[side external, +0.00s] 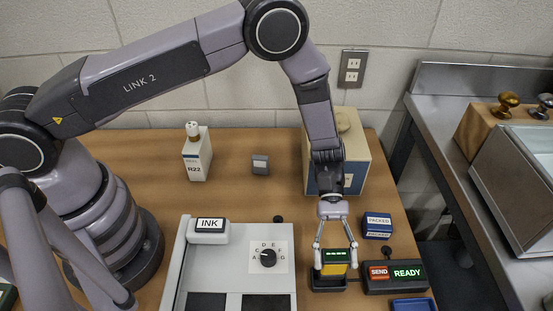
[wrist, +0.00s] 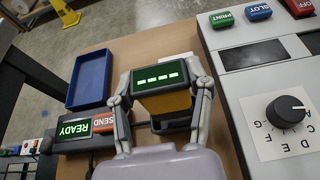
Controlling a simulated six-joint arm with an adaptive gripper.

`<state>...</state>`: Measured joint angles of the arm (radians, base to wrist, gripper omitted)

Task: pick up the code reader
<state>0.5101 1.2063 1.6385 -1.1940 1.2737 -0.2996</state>
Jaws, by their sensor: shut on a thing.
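The code reader, a yellow and dark block with a lit green display, is between my fingers in the side view (side external: 334,268) and in the wrist view (wrist: 165,102). My gripper (side external: 336,258) points down with one finger on each side of it, shut on it; the fingers also show in the wrist view (wrist: 160,95). A dark cradle (side external: 328,286) is directly under the reader. I cannot tell whether the reader still touches the cradle.
A box with a READY screen and red SEND button (side external: 393,275) stands close right of the reader. A blue tray (wrist: 88,80) lies beyond it. A grey panel with a dial (side external: 268,258) is at left. A PACKED box (side external: 377,225) stands behind.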

